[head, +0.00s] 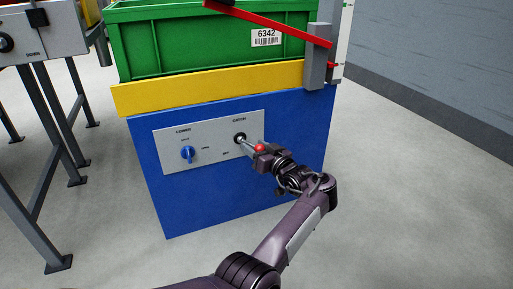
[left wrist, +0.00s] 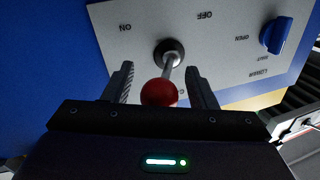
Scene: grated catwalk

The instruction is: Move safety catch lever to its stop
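The safety catch lever is a thin metal rod with a red ball knob (head: 259,148), on a grey panel on the blue cabinet. It slants down and right from its round black pivot (head: 240,138) under the label CATCH. My left gripper (head: 262,154) is at the knob. In the left wrist view, the red knob (left wrist: 159,93) lies between the two fingers of the left gripper (left wrist: 160,72), with a gap on each side, so the gripper is open. The rod runs to the pivot (left wrist: 169,53), between the ON and OFF marks. My right gripper is not in view.
A blue knob (head: 187,154) sits left of the lever on the grey panel (head: 213,142). Above are a yellow band (head: 205,90), a green crate (head: 185,45) and a red bar (head: 270,25) by a grey post. A grey-legged stand (head: 40,135) is at left. Floor at right is clear.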

